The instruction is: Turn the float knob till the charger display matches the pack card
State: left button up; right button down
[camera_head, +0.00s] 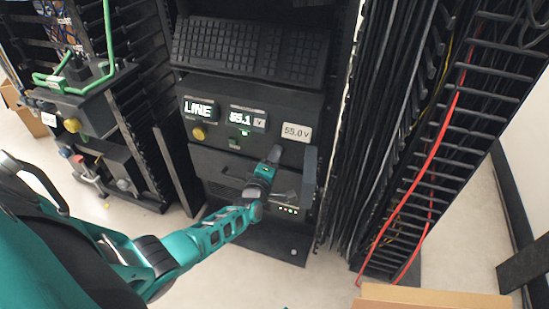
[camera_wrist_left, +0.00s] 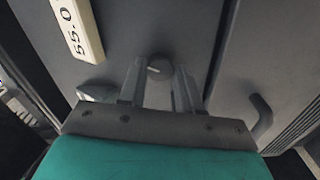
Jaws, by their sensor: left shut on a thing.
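The charger (camera_head: 222,102) is a dark unit in the rack. A lit screen on its left reads LINE, and the charger display (camera_head: 247,120) seems to read 55.1 V, its first digits blurred. The white pack card (camera_head: 296,132) reads 55.0 V; its edge shows in the left wrist view (camera_wrist_left: 76,25). My left gripper (camera_head: 274,156) is at the charger front, below the card. In the left wrist view its fingers (camera_wrist_left: 160,88) are shut on the float knob (camera_wrist_left: 158,66), a dark round knob with a pale pointer mark. In the head view the gripper hides this knob. My right gripper is not in view.
A yellow knob (camera_head: 198,133) sits below the LINE screen. A lower unit with small lights (camera_head: 288,210) is under the charger. Black cables hang close on the right, beside a ladder rack with a red cable (camera_head: 436,140). A cardboard box (camera_head: 430,296) stands at the front right.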

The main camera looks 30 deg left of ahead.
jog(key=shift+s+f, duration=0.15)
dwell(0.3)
pick_arm(q)
jog(key=o, duration=1)
jog(key=shift+o, duration=0.2)
jog(key=shift+s, duration=0.1)
jog(key=p+v, duration=0.4)
jog(key=v, duration=0.8)
jog(key=shift+s, duration=0.4)
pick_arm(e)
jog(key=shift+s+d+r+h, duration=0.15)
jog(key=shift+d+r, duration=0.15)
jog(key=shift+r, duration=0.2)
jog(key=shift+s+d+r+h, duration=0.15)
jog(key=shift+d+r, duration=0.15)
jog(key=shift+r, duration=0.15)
pick_arm(q)
jog(key=shift+d, duration=0.15)
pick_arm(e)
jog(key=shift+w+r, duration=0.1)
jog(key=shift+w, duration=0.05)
